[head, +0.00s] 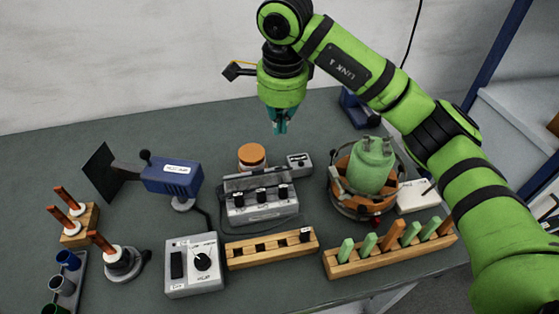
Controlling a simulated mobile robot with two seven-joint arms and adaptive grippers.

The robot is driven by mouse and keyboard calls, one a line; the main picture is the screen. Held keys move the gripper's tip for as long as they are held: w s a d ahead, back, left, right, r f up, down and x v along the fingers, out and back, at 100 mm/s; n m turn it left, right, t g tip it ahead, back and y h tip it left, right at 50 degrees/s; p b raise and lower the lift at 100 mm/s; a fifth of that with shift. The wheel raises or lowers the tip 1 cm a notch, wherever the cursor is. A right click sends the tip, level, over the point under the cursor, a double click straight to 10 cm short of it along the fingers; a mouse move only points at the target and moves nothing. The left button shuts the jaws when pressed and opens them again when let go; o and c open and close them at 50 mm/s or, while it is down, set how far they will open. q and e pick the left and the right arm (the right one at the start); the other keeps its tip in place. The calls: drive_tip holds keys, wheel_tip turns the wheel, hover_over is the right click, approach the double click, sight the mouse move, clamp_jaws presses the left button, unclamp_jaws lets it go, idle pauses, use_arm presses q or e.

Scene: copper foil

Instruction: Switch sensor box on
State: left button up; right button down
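A light grey box (193,265) stands at the front, left of centre. It has a black rocker switch on its left side and a round black dial on its right; its small labels are hard to read, and I cannot tell the switch's position. I cannot tell for sure that this is the sensor box. My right gripper (281,126) hangs above the back of the table, pointing down, well apart from the box. Its teal fingertips are close together, and I cannot tell whether they are shut. My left gripper is out of view.
A grey instrument with several black knobs (261,205) stands mid-table, with an orange-lidded jar (252,157) behind. A blue device (172,176) is left. Wooden racks (272,262) line the front. A green rounded object (371,165) sits right. The back left tabletop is free.

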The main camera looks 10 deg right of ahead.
drive_tip(key=f+p, duration=0.1)
drive_tip(key=f, duration=0.3)
drive_tip(key=w+f+p, duration=0.1)
drive_tip(key=f, duration=0.3)
drive_tip(key=f+p, duration=0.2)
drive_tip(key=f, duration=0.2)
drive_tip(key=shift+w+d+f, duration=0.25)
drive_tip(key=shift+w+f, duration=0.1)
drive_tip(key=shift+f, duration=0.05)
drive_tip(key=shift+w+f, duration=0.1)
drive_tip(key=shift+f, duration=0.4)
drive_tip(key=shift+w+f+b, duration=0.15)
drive_tip(key=shift+f+b, duration=0.35)
drive_tip(key=shift+b, duration=0.35)
drive_tip(key=shift+r, duration=0.15)
drive_tip(key=shift+s, duration=0.2)
